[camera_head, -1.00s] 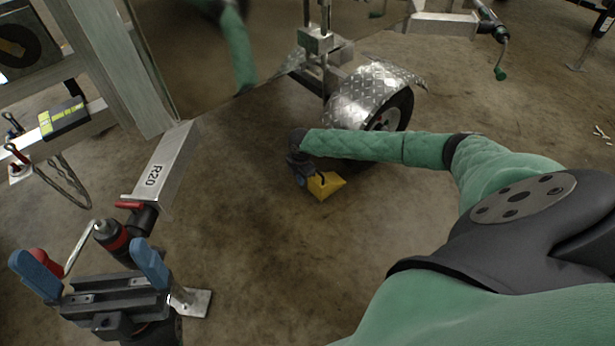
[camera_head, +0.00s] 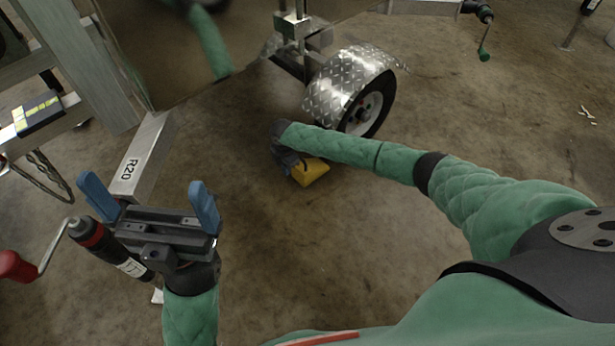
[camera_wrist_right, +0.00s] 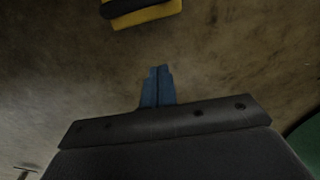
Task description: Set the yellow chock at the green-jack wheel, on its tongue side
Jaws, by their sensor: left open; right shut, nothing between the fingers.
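The yellow chock (camera_head: 311,173) lies on the floor in front of the wheel (camera_head: 371,108) under a silver tread-plate fender. My right forearm crosses between them, so the gap to the wheel is partly hidden. In the right wrist view the chock (camera_wrist_right: 146,12) is yellow with a black part, cut off by the top edge. My right gripper (camera_wrist_right: 158,86) is shut and empty, its blue fingertips apart from the chock. My left gripper (camera_head: 149,207) is open and empty, above the floor.
A jack with a green handle (camera_head: 484,53) is on a trailer beam at top right. A jack with a red-knobbed crank (camera_head: 15,266) stands close to my left gripper, near the beam marked R20 (camera_head: 131,167).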

